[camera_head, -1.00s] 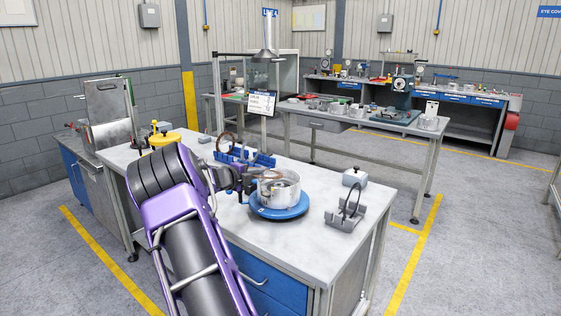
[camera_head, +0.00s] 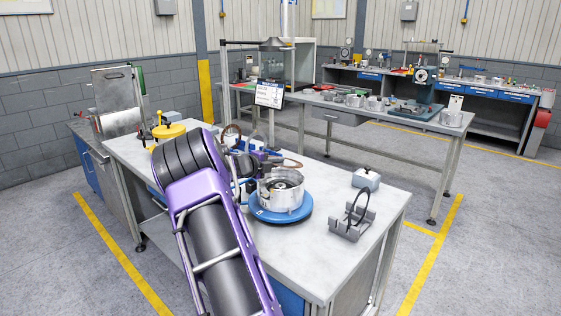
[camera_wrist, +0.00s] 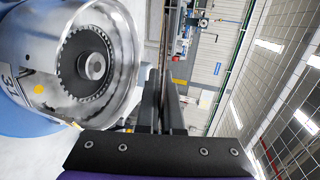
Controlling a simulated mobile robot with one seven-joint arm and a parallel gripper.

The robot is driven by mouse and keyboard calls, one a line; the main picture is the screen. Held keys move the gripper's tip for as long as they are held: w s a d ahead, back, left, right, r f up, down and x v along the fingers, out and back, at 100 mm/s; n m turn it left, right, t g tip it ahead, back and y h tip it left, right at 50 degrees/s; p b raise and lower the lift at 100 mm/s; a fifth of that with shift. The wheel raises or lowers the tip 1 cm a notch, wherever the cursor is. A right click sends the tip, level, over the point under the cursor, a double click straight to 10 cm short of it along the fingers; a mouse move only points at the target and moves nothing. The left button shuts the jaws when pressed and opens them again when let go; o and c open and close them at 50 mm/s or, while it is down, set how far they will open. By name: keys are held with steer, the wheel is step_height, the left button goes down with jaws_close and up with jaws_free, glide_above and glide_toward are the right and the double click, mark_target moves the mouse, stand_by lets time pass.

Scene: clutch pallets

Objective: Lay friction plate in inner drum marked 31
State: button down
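The inner drum (camera_head: 279,197) is a shiny metal cup, open at the top, standing on a round blue base (camera_head: 262,215). In the wrist view the drum (camera_wrist: 125,50) fills the left side, with a "31" mark on its wall and a toothed hub inside. My gripper (camera_head: 264,158) is at the drum's back left, above its rim. It appears shut on a thin brown friction plate (camera_head: 290,163), which lies roughly flat over the drum's back edge, outside the cavity. In the wrist view my gripper's fingers (camera_wrist: 165,90) are close together, and the plate is nearly edge-on.
Another brown ring (camera_head: 232,130) stands upright behind my arm. A grey stand with a dark ring (camera_head: 352,222) and a grey box with a knob (camera_head: 366,179) are to the right. A yellow round fixture (camera_head: 168,131) is at the left.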

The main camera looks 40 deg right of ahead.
mark_target(266, 195)
steer(key=shift+f+b, duration=0.85)
steer(key=shift+f, duration=2.65)
steer(key=c, duration=1)
jaws_free()
steer(key=shift+a+f, duration=0.1)
steer(key=shift+a+f, duration=0.1)
steer(key=shift+f, duration=0.35)
steer(key=shift+s+f, duration=0.1)
steer(key=shift+f, duration=0.25)
steer(key=p+v, duration=0.1)
steer(key=v, duration=0.4)
steer(key=shift+a+p, duration=0.35)
steer(key=shift+a, duration=0.1)
steer(key=shift+a+r, duration=0.3)
steer(key=shift+r, duration=1.35)
steer(key=shift+a+r, duration=0.3)
steer(key=shift+r, duration=1.3)
steer(key=shift+a+r, duration=0.3)
steer(key=shift+r, duration=1.35)
